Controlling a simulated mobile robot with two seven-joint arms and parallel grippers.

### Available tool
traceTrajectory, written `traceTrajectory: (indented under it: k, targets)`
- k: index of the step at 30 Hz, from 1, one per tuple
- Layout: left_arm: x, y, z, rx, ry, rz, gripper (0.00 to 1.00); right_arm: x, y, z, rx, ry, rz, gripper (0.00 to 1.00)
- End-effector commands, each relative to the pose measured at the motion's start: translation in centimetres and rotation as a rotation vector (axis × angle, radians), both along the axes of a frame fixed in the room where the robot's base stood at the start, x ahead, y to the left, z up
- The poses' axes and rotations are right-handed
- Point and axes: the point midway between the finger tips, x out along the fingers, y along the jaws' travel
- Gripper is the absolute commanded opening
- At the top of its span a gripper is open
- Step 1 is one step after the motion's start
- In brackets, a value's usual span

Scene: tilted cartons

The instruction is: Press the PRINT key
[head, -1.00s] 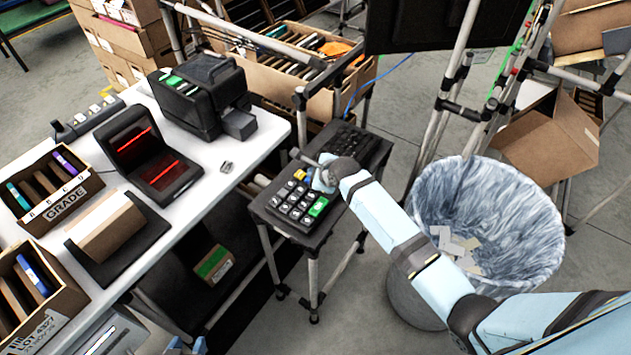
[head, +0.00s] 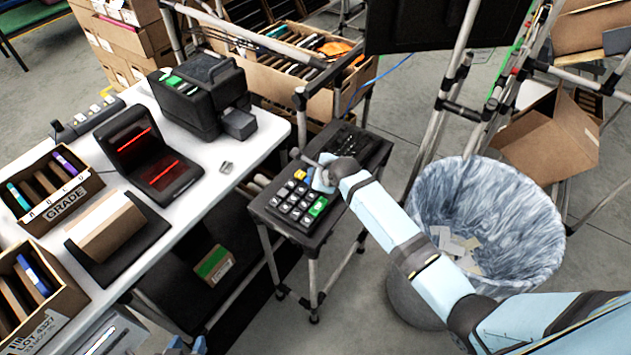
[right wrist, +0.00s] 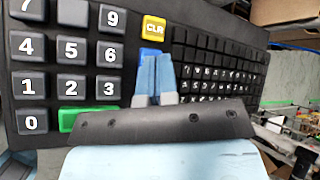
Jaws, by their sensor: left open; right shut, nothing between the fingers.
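I cannot read a PRINT label; the blue and green keys are partly covered. My right gripper (right wrist: 156,62) is shut and empty, its tips at the blue key; I cannot tell whether they touch it. In the head view the right gripper (head: 320,183) is over the keypad's upper right. My left gripper (head: 186,346) is open at the bottom edge, mostly cut off.
A black keyboard (head: 362,146) lies just behind the keypad. A white table (head: 222,190) with a black printer-like machine (head: 200,95) and a red-lit scanner (head: 150,160) is to the left. A bin with a marbled liner (head: 485,215) stands right of the stand, close to my right arm.

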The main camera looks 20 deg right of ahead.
Motion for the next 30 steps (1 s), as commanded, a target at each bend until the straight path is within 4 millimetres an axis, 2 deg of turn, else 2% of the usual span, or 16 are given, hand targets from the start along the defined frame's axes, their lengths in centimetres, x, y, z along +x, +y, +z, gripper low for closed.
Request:
traceTrajectory:
  k: [30]
  targets:
    - [0.0,0.0,0.4,0.000,-0.001,0.000,0.43,0.0,0.0,-1.0,0.000,0.000,0.000,0.00]
